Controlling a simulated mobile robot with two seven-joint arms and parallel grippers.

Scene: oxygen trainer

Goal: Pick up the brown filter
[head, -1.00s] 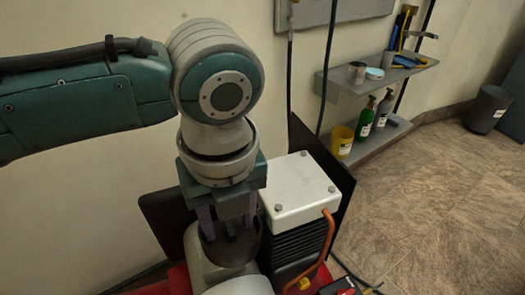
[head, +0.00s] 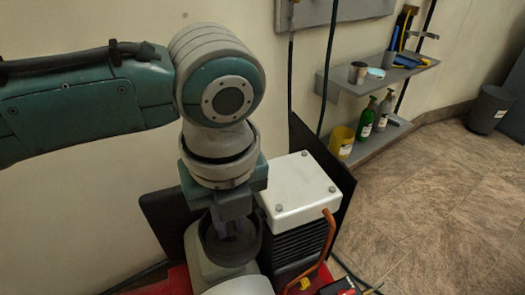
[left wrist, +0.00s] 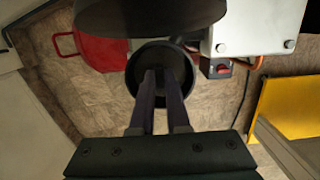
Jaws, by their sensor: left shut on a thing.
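A dark round cup-shaped piece (head: 231,256) with a raised rim sits on top of the light grey machine body (head: 197,262) in the head view. It also shows in the left wrist view (left wrist: 134,78). My left gripper (head: 229,232) points down into this cup, and its fingers are close together inside the rim. In the left wrist view the fingertips (left wrist: 160,74) reach into the middle of the cup. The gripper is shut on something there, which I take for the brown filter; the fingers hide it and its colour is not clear. My right gripper is not in view.
A white-topped box (head: 300,187) with an orange pipe (head: 329,243) stands right beside the gripper. A dark panel (head: 308,140) rises behind it. A wall shelf (head: 360,83) holds cans and bottles. The tiled floor at the right is open.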

